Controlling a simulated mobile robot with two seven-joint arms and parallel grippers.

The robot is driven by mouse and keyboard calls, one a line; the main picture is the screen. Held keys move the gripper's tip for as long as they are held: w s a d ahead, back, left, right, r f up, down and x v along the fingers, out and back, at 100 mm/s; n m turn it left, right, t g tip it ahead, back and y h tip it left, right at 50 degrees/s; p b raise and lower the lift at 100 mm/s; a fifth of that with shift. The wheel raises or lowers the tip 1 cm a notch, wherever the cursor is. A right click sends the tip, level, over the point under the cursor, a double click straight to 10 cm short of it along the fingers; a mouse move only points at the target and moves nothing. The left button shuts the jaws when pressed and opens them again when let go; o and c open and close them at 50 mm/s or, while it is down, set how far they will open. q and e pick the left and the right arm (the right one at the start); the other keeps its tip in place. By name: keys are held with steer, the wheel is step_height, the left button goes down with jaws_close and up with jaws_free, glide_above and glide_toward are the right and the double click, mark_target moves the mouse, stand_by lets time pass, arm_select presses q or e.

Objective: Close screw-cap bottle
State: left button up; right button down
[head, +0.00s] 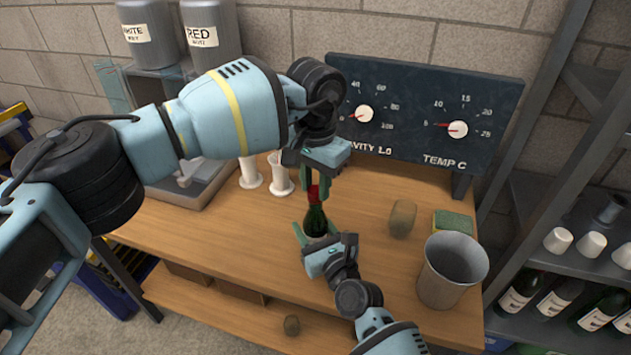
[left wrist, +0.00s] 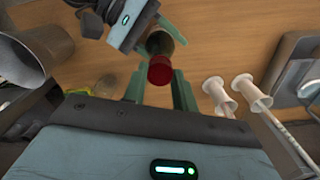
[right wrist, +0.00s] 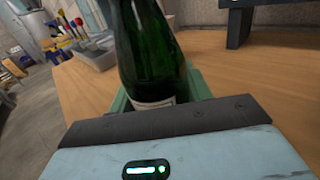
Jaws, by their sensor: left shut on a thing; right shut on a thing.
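A dark green bottle (head: 316,221) stands upright at the middle of the wooden bench (head: 365,275). My right gripper (head: 318,238) is shut on its body from the front; the bottle also shows large between the green fingers in the right wrist view (right wrist: 150,50). A red screw cap (head: 312,193) is at the top of the bottle's neck, in line with it. My left gripper (head: 315,182) comes from above and is shut on the cap, which also shows between its fingers in the left wrist view (left wrist: 160,70). Whether the cap is threaded on cannot be told.
A grey metal bucket (head: 437,285), a sponge (head: 454,222) and a brown cork-like piece (head: 402,218) stand to the right. White cylinders (head: 281,176) are behind on the left. A dial board (head: 420,115) stands at the back. Bare bench lies left of the bottle.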

arm_select(q)
steer(key=o, duration=0.9)
steer(key=shift+o, duration=0.2)
steer(key=shift+r, duration=0.1)
steer(key=shift+r, duration=2.2)
steer(key=shift+c, duration=0.4)
